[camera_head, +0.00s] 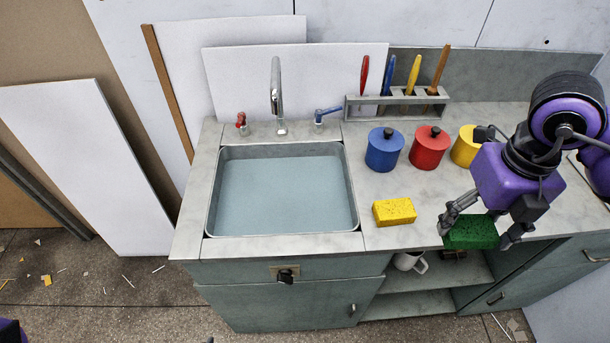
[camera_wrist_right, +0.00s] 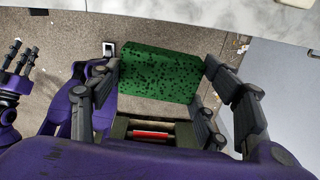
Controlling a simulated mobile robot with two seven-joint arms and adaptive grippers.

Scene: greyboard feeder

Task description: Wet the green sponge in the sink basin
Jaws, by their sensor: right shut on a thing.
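My right gripper (camera_head: 478,229) is shut on the green sponge (camera_head: 471,233), with its fingers at the two ends. In the right wrist view the sponge (camera_wrist_right: 160,72) sits between the fingers with floor behind it, so it is held out in front of the counter's edge. The sink basin (camera_head: 210,190) is to the left, apart from the sponge, with a smooth pale blue surface inside. A tap (camera_head: 276,95) stands behind it, between a red handle (camera_head: 241,123) and a blue handle (camera_head: 327,114). A purple part with dark prongs at the right wrist view's left edge may be my left gripper.
A yellow sponge (camera_head: 394,211) lies on the counter (camera_head: 375,238) between basin and right gripper. Blue (camera_head: 384,152), red (camera_head: 429,150) and yellow (camera_head: 465,148) lidded pots stand behind, before a tool rack (camera_head: 398,106). A white mug (camera_head: 411,262) is on the shelf below.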

